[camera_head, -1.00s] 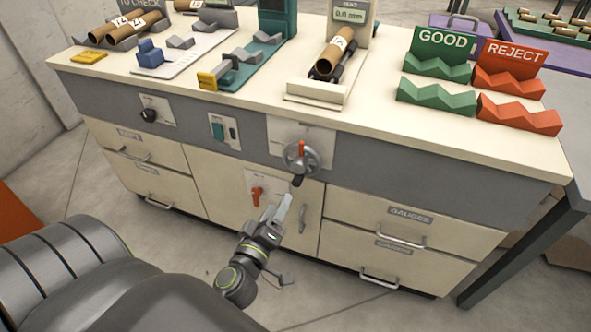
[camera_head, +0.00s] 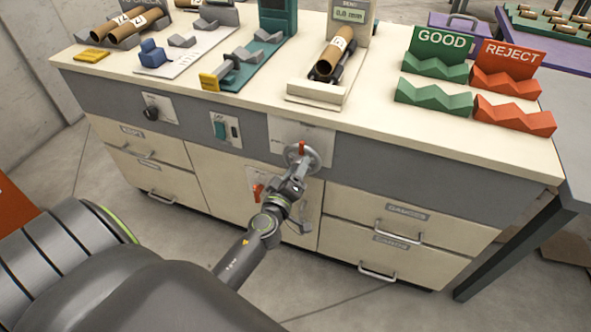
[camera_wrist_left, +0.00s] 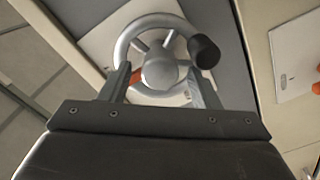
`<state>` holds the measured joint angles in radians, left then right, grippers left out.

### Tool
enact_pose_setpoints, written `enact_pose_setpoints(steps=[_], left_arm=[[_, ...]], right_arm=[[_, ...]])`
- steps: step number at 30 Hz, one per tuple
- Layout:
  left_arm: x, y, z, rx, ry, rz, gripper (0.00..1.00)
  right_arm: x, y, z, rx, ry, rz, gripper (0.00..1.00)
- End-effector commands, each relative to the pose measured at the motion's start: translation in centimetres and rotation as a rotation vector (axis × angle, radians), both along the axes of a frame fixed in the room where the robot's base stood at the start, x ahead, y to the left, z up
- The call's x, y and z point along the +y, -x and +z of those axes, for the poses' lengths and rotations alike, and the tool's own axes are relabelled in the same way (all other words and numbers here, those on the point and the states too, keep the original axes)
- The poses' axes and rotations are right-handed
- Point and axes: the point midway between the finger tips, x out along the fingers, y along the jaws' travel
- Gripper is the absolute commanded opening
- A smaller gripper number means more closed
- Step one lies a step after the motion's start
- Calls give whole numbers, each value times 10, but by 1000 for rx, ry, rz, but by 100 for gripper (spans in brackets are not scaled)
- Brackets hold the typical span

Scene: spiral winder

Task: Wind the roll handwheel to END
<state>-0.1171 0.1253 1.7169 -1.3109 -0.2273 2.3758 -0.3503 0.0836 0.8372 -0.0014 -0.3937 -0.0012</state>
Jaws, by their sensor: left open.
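The roll handwheel (camera_head: 303,157) is a grey spoked wheel on a white plate on the cabinet front, with a red pointer at its top in the head view. It fills the upper middle of the left wrist view (camera_wrist_left: 133,38), where its dark crank knob (camera_wrist_left: 204,52) shows at the right of the rim. My left gripper (camera_head: 296,172) is at the wheel's lower side. In the wrist view its two fingers (camera_wrist_left: 158,80) stand apart, one on each side of the hub, with the right fingertip close below the knob. Whether they touch the wheel cannot be told. My right gripper is not in view.
A red switch (camera_head: 257,191) sits below left of the wheel. Drawers with handles (camera_head: 398,238) lie to its right. A teal switch (camera_head: 220,130) is to its left. Above, the bench top holds a roll on a gauge (camera_head: 332,58) and green and red racks (camera_head: 515,113).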

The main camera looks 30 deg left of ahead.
Motion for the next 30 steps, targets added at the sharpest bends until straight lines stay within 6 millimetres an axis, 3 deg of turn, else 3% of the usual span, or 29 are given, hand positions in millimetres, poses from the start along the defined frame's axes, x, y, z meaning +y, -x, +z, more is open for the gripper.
enact_pose_setpoints(steps=[5,15,30], left_arm=[[0,0,0,0,0,0,56],[0,0,0,1,1,1,13],[0,1,-2,32,-126,-2,12]], right_arm=[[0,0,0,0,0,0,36],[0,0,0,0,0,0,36],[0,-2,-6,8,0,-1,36]])
